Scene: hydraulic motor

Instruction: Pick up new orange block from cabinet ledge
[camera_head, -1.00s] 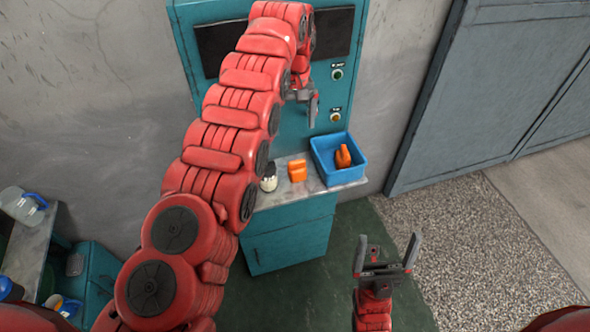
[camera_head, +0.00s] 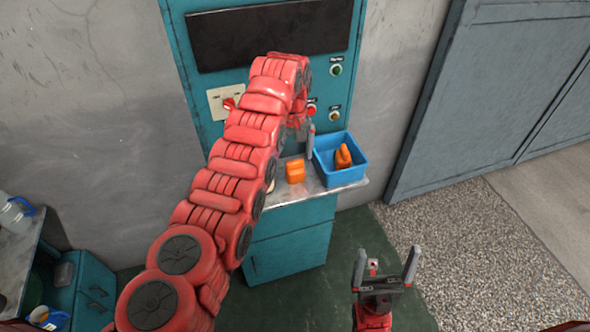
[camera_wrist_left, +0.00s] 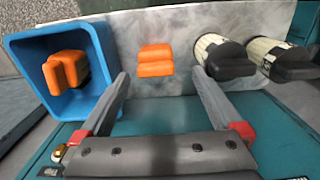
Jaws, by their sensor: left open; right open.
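An orange block (camera_head: 295,171) lies on the grey ledge (camera_head: 327,190) of the teal cabinet, left of the blue bin. In the left wrist view the same block (camera_wrist_left: 155,60) shows between and beyond my open left fingers. My left gripper (camera_wrist_left: 160,95) is open and empty, above the ledge and apart from the block. In the head view my left gripper (camera_head: 303,141) is partly hidden by its own arm. A second orange piece (camera_head: 343,156) is inside the blue bin (camera_head: 358,174). My right gripper (camera_head: 386,268) is open and empty, low in front of the cabinet.
The cabinet panel has buttons (camera_head: 336,70) and a dark screen (camera_head: 270,34). A side table (camera_head: 22,255) with a jug is at the left. Floor to the right is clear.

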